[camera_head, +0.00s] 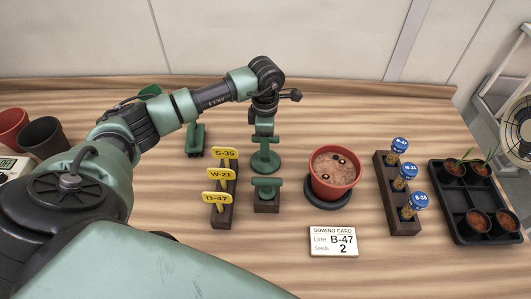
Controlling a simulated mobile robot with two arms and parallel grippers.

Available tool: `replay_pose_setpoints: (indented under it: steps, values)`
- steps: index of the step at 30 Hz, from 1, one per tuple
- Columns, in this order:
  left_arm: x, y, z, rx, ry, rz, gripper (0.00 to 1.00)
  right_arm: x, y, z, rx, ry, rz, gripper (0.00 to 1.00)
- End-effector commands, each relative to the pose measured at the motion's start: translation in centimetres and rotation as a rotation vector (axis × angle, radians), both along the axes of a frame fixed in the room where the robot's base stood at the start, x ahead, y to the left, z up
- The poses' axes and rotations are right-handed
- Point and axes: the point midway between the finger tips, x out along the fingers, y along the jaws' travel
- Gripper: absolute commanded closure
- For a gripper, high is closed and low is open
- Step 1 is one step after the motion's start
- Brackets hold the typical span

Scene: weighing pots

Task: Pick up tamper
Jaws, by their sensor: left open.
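The tamper is a green tool with a round flat foot (266,163) and an upright stem. The upper part of the tamper is partly hidden by the gripper. My right gripper does not show.
A green T-handled tool (267,182) sits in a dark block just in front. Yellow labels (217,174) stand at left, and a red pot (334,173) at right. A sowing card (333,242) lies in front.

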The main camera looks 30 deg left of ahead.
Motion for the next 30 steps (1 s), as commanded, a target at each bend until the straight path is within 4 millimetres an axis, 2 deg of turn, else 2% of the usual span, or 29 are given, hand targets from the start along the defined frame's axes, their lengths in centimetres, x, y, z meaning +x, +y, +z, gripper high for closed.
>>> replay_pose_setpoints:
  steps: [5,10,11,30]
  values:
    - [0.01,-0.03,-0.04,0.000,0.000,-0.001,0.54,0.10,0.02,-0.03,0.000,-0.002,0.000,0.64]
    - [0.00,-0.04,-0.02,0.000,0.000,-0.001,0.98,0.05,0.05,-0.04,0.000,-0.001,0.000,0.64]
    - [0.00,-0.04,-0.02,0.000,0.000,-0.001,1.00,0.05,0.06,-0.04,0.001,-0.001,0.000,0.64]
    - [0.00,-0.02,0.02,0.000,0.000,-0.001,1.00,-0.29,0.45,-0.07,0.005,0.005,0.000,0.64]
